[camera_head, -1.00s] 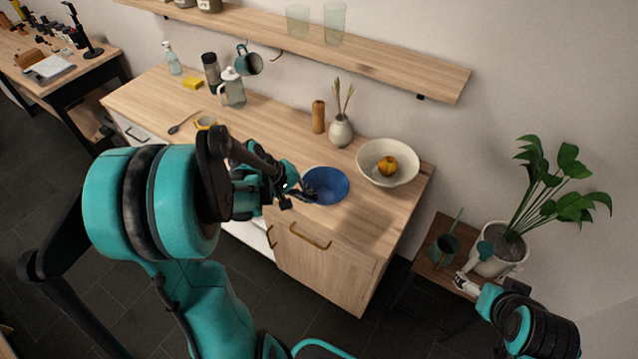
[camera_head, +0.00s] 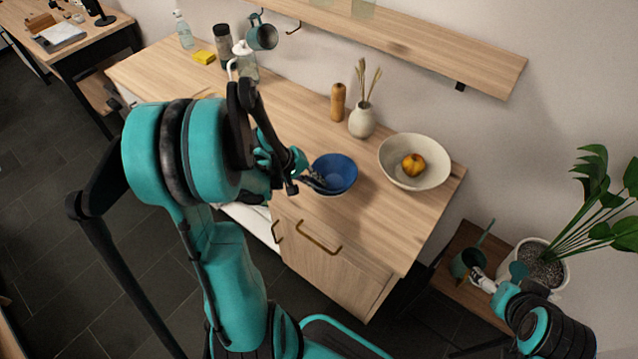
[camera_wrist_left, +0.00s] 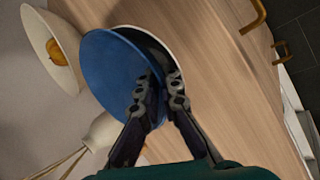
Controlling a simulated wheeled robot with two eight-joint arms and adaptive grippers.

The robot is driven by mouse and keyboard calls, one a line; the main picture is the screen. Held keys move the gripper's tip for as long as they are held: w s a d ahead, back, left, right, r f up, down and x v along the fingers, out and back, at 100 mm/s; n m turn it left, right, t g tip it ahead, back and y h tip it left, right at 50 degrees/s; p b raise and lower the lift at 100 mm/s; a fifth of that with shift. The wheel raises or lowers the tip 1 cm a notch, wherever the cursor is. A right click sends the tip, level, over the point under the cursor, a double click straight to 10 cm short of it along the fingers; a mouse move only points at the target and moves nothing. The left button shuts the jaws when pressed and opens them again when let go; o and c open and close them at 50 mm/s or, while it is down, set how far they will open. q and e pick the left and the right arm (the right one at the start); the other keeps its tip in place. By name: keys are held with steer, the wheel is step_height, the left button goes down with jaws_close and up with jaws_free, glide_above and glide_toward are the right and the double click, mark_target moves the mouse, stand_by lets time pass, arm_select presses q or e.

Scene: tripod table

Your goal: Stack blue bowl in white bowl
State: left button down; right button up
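The blue bowl (camera_head: 338,168) is near the counter's front edge, left of the large white bowl (camera_head: 414,178). The white bowl holds a yellow-orange fruit (camera_head: 413,165). My left gripper (camera_head: 318,184) is at the blue bowl's near left rim. In the left wrist view its fingers (camera_wrist_left: 160,82) lie on either side of the blue bowl's rim (camera_wrist_left: 112,75), a small gap between them. Whether they pinch it is unclear. A dark crescent with a pale edge shows beneath the blue bowl; I cannot tell whether it is another bowl. My right gripper (camera_head: 482,280) is small at the lower right, its fingers unclear.
A vase (camera_head: 362,122) and a wooden grinder (camera_head: 338,102) stand behind the blue bowl. A wall shelf (camera_head: 430,52) hangs above.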

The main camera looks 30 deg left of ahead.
arm_select(q)
steer(key=shift+s+f, duration=0.3)
steer(key=shift+f, duration=0.15)
steer(key=c, duration=2)
jaws_free()
steer(key=shift+c, duration=0.2)
steer(key=o, duration=0.3)
steer(key=shift+w+a+f, duration=0.15)
steer(key=shift+w+f, duration=0.2)
steer(key=shift+w, duration=0.15)
steer(key=shift+r, duration=0.3)
steer(key=p+v, duration=0.4)
steer(key=v, duration=0.8)
steer(key=shift+w+p, duration=0.1)
steer(key=shift+p, duration=0.2)
arm_select(e)
steer(key=r, duration=0.4)
steer(key=shift+w+a, duration=0.15)
steer(key=shift+w, duration=0.25)
